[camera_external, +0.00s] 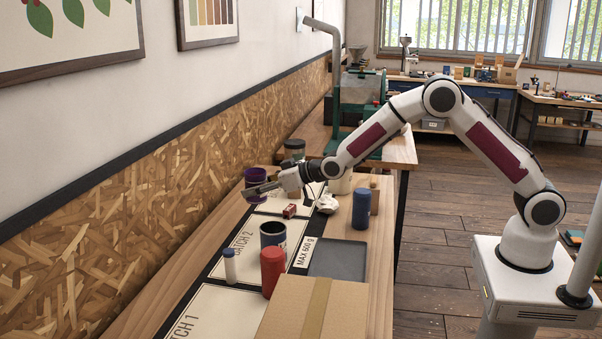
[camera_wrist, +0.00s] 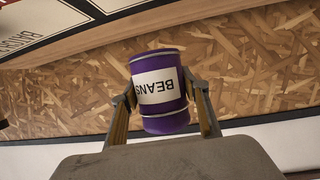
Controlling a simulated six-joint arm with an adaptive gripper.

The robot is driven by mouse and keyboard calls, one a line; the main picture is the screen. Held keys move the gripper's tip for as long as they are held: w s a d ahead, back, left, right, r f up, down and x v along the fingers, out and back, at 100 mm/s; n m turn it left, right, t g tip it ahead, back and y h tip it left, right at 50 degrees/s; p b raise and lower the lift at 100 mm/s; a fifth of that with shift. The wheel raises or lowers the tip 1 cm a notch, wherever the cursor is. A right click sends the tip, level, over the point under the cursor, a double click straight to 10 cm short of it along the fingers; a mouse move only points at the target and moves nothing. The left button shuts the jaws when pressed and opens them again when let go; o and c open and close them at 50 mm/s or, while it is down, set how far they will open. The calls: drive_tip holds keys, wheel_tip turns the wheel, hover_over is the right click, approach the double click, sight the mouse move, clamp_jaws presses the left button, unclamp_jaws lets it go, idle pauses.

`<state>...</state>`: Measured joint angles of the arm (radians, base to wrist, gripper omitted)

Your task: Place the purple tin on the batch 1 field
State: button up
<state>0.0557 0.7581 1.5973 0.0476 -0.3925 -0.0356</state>
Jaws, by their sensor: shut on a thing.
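The purple tin (camera_wrist: 160,88) with a white "BEANS" label sits between my two gripper fingers (camera_wrist: 160,100) in the wrist view. The fingers press on its sides. In the external view the purple tin (camera_external: 256,179) is at the far left of the workbench, partly covered by my gripper (camera_external: 262,191). I cannot tell whether its base touches the bench. The batch 1 field (camera_external: 215,312) is a cream panel at the near end of the bench, partly hidden by the cardboard box. No object stands on its visible part.
A cardboard box (camera_external: 330,310) fills the near right. A grey tray (camera_external: 339,258), blue tin (camera_external: 361,208) and small red box (camera_external: 290,211) are also there.

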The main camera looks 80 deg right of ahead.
drive_tip(key=shift+r, duration=0.15)
drive_tip(key=shift+s+f, duration=0.2)
drive_tip(key=shift+f, duration=0.05)
drive_tip(key=s+a+r, duration=0.1)
drive_tip(key=s+a, duration=0.1)
drive_tip(key=s, duration=0.8)
drive_tip(key=s+a+r+y, duration=0.1)
drive_tip(key=s+a+r, duration=0.1)
drive_tip(key=s, duration=0.9)
drive_tip(key=shift+a+r+n, duration=0.15)
drive_tip(key=shift+a+n, duration=0.25)
drive_tip(key=shift+a, duration=0.1)
drive_tip(key=w+a+f+n+y, duration=0.2)
drive_tip(key=w, duration=0.4)
drive_tip(key=shift+w+f+y, duration=0.2)
drive_tip(key=shift+f+y, duration=0.1)
drive_tip(key=shift+f, duration=0.05)
